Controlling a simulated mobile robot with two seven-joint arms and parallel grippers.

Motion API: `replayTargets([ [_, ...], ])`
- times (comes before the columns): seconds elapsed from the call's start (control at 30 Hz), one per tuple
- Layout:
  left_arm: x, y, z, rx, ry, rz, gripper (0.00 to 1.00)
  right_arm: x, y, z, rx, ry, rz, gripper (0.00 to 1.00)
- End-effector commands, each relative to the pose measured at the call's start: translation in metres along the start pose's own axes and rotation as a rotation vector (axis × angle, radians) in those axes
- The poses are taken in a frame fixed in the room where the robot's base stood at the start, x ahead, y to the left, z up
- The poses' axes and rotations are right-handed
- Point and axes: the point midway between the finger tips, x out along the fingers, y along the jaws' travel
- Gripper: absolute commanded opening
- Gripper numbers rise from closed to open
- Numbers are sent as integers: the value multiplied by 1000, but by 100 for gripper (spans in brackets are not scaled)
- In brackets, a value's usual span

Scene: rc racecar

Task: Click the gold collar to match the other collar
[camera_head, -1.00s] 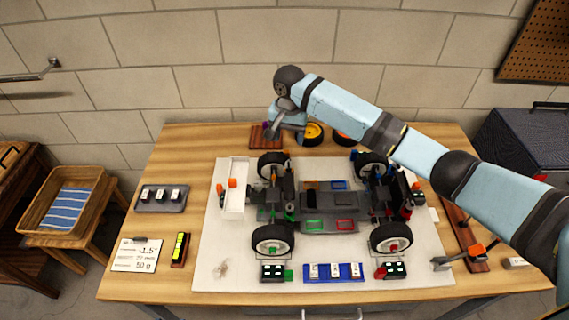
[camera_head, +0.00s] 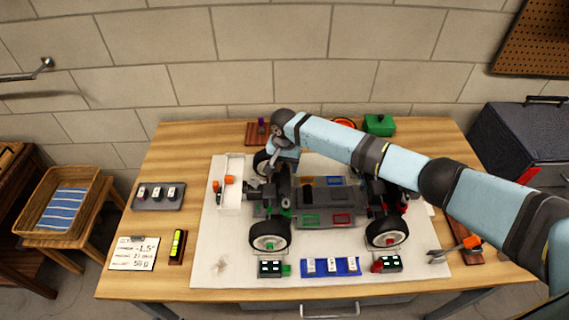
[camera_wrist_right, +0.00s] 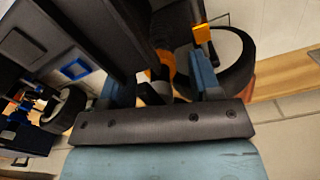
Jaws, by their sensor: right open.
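The RC car chassis (camera_head: 330,205) stands on the white mat in the head view. My right gripper (camera_head: 272,166) is at its far left corner, beside the far left wheel (camera_head: 261,163). In the right wrist view the open blue fingers of this gripper (camera_wrist_right: 162,70) straddle a dark damper-like part. A gold-orange collar (camera_wrist_right: 160,66) shows between the fingers; I cannot tell whether they touch it. The wheel (camera_wrist_right: 232,62) is just to the right. The other collar cannot be made out; my arm covers the far right corner. My left gripper is not in view.
A white tray (camera_head: 232,170) lies left of the car. A grey block with switches (camera_head: 158,196), a note card (camera_head: 134,253) and a yellow level (camera_head: 177,245) are farther left. A green box (camera_head: 379,124) stands at the back. An orange clip (camera_wrist_right: 202,33) is close to the right finger.

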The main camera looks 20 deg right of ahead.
Motion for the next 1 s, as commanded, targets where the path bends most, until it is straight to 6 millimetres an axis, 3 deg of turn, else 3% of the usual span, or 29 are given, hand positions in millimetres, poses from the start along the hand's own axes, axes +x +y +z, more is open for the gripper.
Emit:
replayTargets([
  [0.1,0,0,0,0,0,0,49,0,0,0,0,0,0,57],
  [0.3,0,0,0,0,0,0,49,0,0,0,0,0,0,12],
  [0.33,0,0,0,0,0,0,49,0,0,0,0,0,0,8],
  [0.53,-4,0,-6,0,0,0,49,-3,0,0,-43,-1,1,8],
  [0.8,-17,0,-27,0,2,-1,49,-4,0,0,-307,-2,1,8],
  [1.0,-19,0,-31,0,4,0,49,-1,0,0,-414,-1,2,8],
])
